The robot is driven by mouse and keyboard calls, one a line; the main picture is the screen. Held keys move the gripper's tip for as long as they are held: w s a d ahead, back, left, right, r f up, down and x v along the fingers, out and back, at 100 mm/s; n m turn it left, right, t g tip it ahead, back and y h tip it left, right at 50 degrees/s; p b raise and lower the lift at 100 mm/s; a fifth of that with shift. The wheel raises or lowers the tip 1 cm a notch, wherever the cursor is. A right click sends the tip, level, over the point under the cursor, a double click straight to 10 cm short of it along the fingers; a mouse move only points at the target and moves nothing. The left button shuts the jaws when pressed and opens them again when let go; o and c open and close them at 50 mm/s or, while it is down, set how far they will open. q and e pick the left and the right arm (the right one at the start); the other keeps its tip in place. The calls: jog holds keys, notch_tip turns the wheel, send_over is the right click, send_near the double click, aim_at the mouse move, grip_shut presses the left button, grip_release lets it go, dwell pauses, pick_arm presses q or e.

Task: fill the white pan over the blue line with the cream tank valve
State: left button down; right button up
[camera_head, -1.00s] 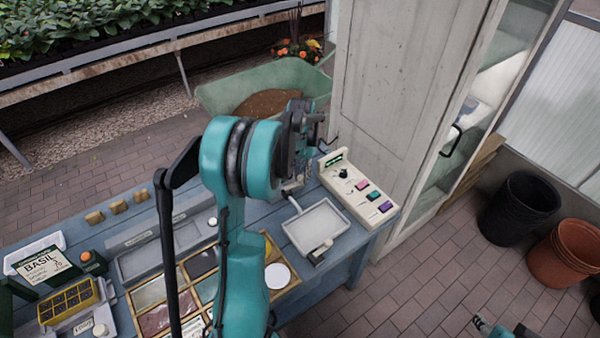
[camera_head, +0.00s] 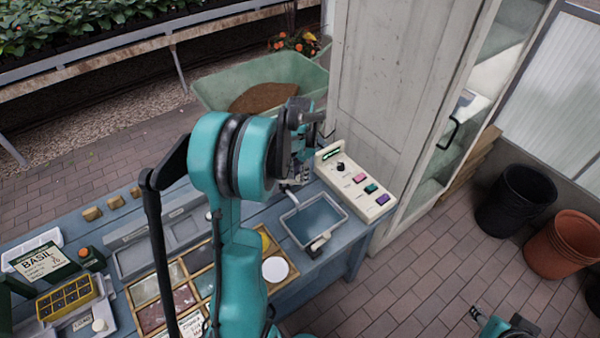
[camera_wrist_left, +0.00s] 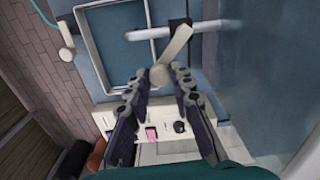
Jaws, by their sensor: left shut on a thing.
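The white pan (camera_head: 335,205) sits on the blue bench, and its inside now looks blue-grey, like water. It also shows in the left wrist view (camera_wrist_left: 84,50). The blue line cannot be made out, so I cannot tell the level against it. A pale spout (camera_wrist_left: 200,30) reaches over the pan's edge. The cream tank valve (camera_wrist_left: 174,52) is a short lever with a round end beside the spout. My left gripper (camera_wrist_left: 160,78) is shut on the valve's round end. In the head view my left gripper (camera_head: 300,165) stands beside the pan, its fingertips largely hidden.
A cream panel (camera_head: 352,185) with pink, teal and purple buttons stands right behind the pan. A divided tray (camera_head: 180,290), a white disc (camera_head: 275,269) and a basil box (camera_head: 45,262) are left. A pale cabinet (camera_head: 400,90) rises behind. Part of my right arm shows bottom right.

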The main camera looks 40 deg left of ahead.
dwell(0.3)
pick_arm(q)
jog(key=c, duration=1.3)
grip_release()
notch_tip(320, 180, up, 12)
